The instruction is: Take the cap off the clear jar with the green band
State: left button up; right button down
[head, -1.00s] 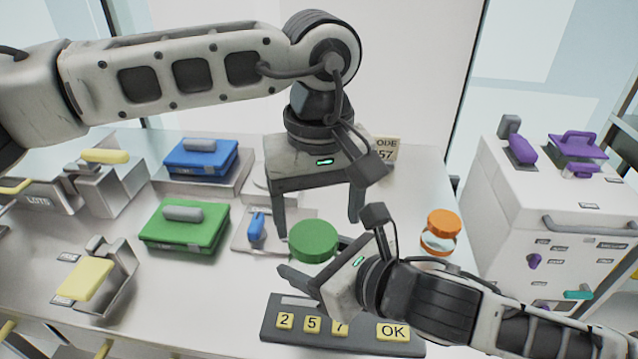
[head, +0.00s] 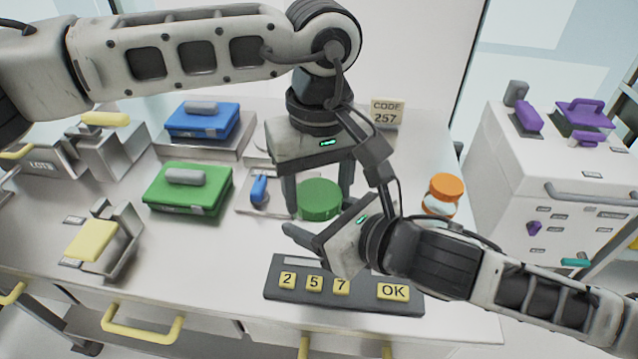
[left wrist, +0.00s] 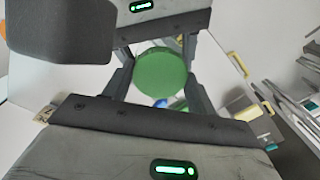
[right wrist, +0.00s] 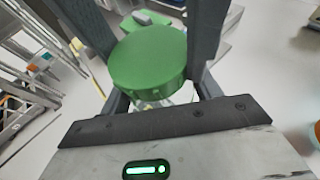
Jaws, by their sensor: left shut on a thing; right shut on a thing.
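The green cap (head: 320,198) sits on the jar, whose clear body is mostly hidden behind my right gripper in the head view. In the right wrist view a sliver of the clear jar (right wrist: 166,101) shows under the cap. My left gripper (head: 318,203) comes down from behind and is shut on the cap, one finger on each side; it also shows in the left wrist view (left wrist: 157,75). My right gripper (head: 317,224) reaches in from the right, lower down, and is shut on the jar below the cap. The band itself cannot be told apart.
A jar with an orange cap (head: 445,187) stands to the right. A keypad (head: 344,292) lies in front, and a code sign (head: 387,113) stands behind. Green (head: 187,189) and blue (head: 202,121) cases and a small blue handle (head: 259,189) are to the left.

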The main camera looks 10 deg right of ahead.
pick_arm(q)
jog(key=n, duration=0.5)
jog(key=d+n, duration=0.1)
jog(key=n, duration=0.1)
jog(key=shift+r, duration=0.15)
jog(key=n, duration=0.5)
jog(key=shift+w+a, duration=0.15)
jog(key=shift+w, duration=0.05)
jog(key=n, duration=0.3)
jog(key=shift+w+a+r+n, duration=0.1)
jog(key=shift+w+n, duration=0.1)
jog(key=shift+n, duration=0.2)
jog(key=o, duration=1.1)
jog(key=shift+s, duration=0.2)
